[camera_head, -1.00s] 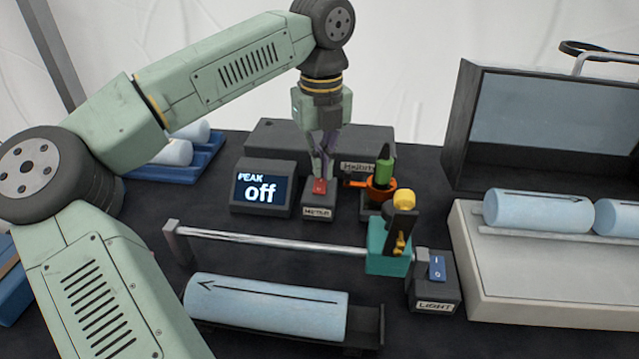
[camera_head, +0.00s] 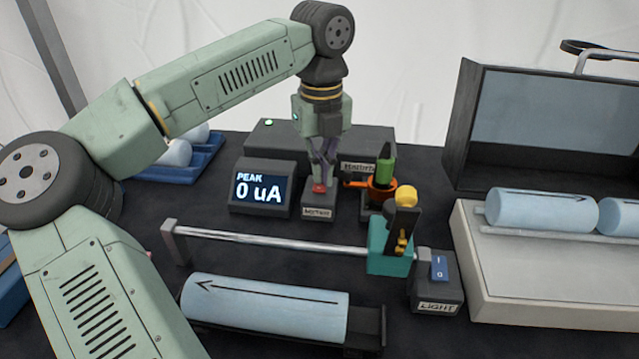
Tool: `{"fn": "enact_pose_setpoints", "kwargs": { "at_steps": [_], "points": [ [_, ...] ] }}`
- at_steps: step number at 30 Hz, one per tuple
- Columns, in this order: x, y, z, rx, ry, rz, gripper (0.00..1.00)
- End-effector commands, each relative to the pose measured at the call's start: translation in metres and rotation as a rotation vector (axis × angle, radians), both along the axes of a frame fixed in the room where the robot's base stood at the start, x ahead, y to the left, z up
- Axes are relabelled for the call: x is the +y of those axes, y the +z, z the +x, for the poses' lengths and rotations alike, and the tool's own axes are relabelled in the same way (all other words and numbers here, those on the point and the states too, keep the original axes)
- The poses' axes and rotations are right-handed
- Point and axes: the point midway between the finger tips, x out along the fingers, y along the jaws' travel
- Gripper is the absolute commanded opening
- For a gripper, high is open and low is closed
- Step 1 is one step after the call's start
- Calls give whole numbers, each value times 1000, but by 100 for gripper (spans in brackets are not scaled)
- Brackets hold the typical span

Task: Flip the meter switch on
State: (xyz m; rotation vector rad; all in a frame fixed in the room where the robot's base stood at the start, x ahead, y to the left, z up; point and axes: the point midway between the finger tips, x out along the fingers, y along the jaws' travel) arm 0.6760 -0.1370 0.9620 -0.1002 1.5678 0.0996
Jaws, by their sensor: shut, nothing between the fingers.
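The meter switch (camera_head: 319,188) is a small red rocker on a dark box labelled METER, in the middle of the table. My gripper (camera_head: 320,180) is shut and empty, pointing down with its fingertips at the red rocker. The fingertips cover part of the rocker, and I cannot tell whether they still touch it. The meter display (camera_head: 262,190), just left of the switch, is lit and reads "PEAK 0 uA".
A blue LIGHT switch (camera_head: 439,268) stands at the front right. A metal rail (camera_head: 270,243) with a teal slider (camera_head: 390,248) crosses in front. A green-tipped tool in an orange ring (camera_head: 384,190) stands close right of my gripper. A light blue cylinder (camera_head: 265,308) lies in front.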

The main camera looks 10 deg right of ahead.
Motion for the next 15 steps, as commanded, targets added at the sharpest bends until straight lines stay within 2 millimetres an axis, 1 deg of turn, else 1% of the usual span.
{"fn": "enact_pose_setpoints", "kwargs": {
  "at_steps": [3, 8, 15],
  "points": [
    [0, -3, 0, 1, 0, 1, 0],
    [0, 0, 0, 2, 0, 2, 0],
    [0, 18, 0, 1, 0, 1, 0]
  ]
}}
